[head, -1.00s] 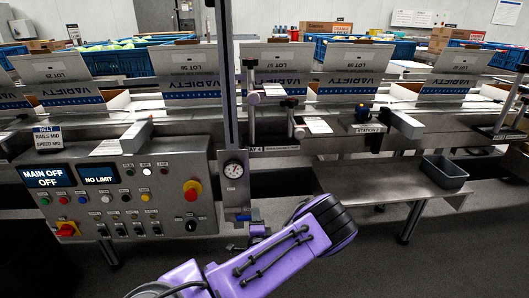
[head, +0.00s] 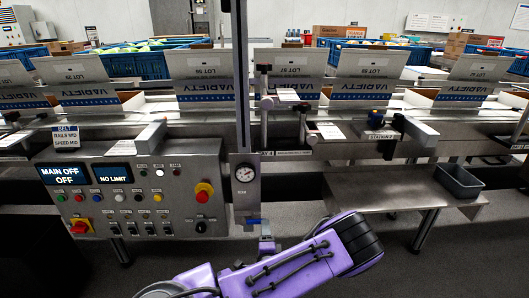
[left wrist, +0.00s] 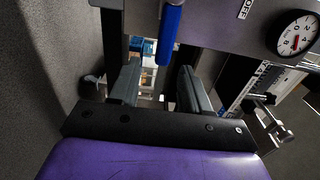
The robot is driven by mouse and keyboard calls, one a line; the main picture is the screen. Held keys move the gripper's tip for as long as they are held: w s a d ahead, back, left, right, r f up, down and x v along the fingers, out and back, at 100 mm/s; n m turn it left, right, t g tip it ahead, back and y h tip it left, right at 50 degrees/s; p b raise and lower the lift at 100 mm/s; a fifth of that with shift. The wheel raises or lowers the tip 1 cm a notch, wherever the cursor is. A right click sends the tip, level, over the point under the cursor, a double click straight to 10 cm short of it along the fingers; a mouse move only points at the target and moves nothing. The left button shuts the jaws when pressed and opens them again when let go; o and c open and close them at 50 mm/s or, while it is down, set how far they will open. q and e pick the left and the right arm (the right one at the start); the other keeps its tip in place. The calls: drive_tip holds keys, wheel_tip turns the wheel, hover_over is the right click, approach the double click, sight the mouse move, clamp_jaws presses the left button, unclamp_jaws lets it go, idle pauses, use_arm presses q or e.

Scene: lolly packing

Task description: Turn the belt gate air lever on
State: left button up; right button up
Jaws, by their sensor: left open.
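The air lever shows in the left wrist view as a blue handle (left wrist: 170,32) hanging down below the metal panel, near a round pressure gauge (left wrist: 297,35). In the head view the gauge (head: 245,172) is on the upright post, and the small blue lever below it is hard to make out. My left gripper (left wrist: 158,85) is open, its two dark fingers apart below the handle, with the handle's lower end near the gap. I cannot tell how deep it lies. In the head view the left gripper (head: 266,236) is small, beside the post's foot. My right gripper is not in view.
The control panel (head: 130,200) with buttons, displays and a red knob stands left of the post. A steel shelf (head: 370,192) with a grey bin (head: 459,180) is at the right. Variety cartons (head: 205,75) line the conveyor behind. Dark floor is clear at lower right.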

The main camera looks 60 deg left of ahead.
use_arm(q)
drive_tip(key=v, duration=0.6)
drive_tip(key=shift+s+a, duration=0.1)
idle(0.3)
